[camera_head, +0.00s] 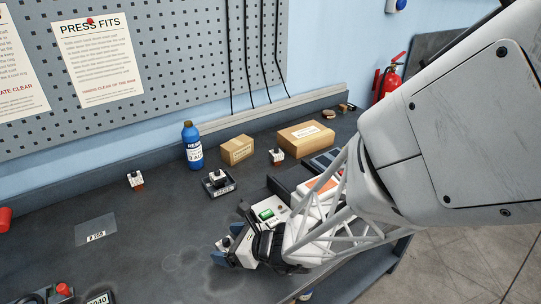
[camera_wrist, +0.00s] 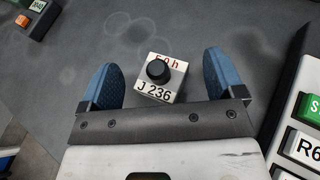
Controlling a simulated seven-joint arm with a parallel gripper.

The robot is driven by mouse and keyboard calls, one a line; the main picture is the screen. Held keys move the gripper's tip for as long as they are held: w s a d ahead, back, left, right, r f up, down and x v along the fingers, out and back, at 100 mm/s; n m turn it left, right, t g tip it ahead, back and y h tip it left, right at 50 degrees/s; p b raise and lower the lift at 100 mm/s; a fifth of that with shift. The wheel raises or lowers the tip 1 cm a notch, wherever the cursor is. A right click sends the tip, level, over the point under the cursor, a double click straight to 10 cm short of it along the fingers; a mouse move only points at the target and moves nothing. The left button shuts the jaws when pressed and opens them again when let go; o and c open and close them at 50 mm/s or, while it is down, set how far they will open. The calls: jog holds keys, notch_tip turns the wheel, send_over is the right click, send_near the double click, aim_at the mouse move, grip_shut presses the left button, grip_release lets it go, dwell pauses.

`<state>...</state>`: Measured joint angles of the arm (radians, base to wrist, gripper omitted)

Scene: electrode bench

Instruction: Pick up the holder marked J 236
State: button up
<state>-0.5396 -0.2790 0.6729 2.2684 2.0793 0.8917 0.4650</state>
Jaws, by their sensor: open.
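The holder marked J 236 (camera_wrist: 161,80) is a small white block with a round black knob on top, seen in the wrist view between the two blue fingers. It stands on the dark bench, and its other marking in red is partly cut by the knob. My gripper (camera_wrist: 160,75) is open, with one blue finger on each side and visible gaps to the holder. In the head view my gripper (camera_head: 228,252) is low over the front of the bench, and the holder there is mostly hidden by the fingers.
A black-framed unit with a green button (camera_head: 266,214) stands close beside my gripper. Further back are a block on a black tray (camera_head: 219,188), a blue bottle (camera_head: 193,147), cardboard boxes (camera_head: 306,136) and small holders (camera_head: 135,180). A clear plate (camera_head: 95,231) lies left. Bench between is free.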

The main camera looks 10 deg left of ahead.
aim_at(229, 241)
jog(key=c, duration=1.1)
jog(key=shift+r, duration=0.2)
jog(key=shift+c, duration=0.2)
jog(key=shift+r, duration=0.55)
notch_tip(229, 241, up, 2)
jog(key=shift+r, duration=0.1)
jog(key=s+d+r, duration=0.1)
jog(key=s+d, duration=0.9)
jog(key=s, duration=0.1)
jog(key=shift+s+d+r, duration=0.15)
jog(key=shift+s+d, duration=0.25)
